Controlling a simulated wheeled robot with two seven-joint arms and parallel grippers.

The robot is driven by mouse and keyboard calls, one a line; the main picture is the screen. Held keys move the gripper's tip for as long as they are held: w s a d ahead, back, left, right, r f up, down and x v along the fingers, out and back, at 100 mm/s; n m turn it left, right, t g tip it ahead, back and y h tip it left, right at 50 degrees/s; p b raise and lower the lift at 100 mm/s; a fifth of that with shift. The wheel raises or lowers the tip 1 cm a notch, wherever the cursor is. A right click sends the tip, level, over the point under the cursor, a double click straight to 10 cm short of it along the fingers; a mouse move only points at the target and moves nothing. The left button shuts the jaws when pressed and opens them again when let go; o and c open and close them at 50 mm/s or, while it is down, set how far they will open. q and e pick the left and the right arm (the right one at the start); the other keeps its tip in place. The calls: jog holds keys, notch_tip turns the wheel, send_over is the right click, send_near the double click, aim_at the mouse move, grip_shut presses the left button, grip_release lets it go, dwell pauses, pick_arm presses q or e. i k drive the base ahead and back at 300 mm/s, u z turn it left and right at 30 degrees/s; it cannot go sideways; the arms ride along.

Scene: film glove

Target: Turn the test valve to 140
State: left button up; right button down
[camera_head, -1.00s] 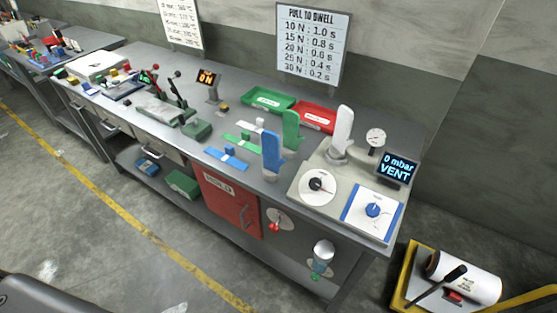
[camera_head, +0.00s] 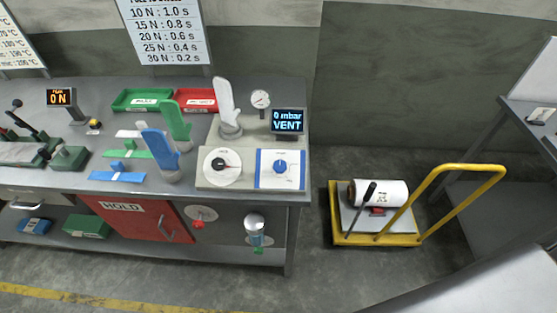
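The test station at the bench's right end has a white dial with a dark pointer (camera_head: 222,167) and, beside it, a blue-framed white panel (camera_head: 266,181) with a blue knob (camera_head: 280,167). Which of these is the test valve I cannot tell for sure; the scale marks are too small to read. Behind them a display (camera_head: 288,121) reads "0 mbar VENT", next to a round gauge (camera_head: 260,99). A white glove form (camera_head: 228,104) stands at the station's back left. Neither of my grippers is in view.
Green (camera_head: 174,124) and blue (camera_head: 160,152) glove forms stand left of the station. Green (camera_head: 140,99) and red (camera_head: 197,100) trays lie behind. A yellow cart (camera_head: 350,240) with a white roll stands on the floor to the right. Floor in front is clear.

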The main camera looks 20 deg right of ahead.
aim_at(280, 166)
jog(key=k, duration=1.15)
jog(key=z, duration=0.8)
jog(key=i, duration=1.15)
jog(key=u, duration=0.3)
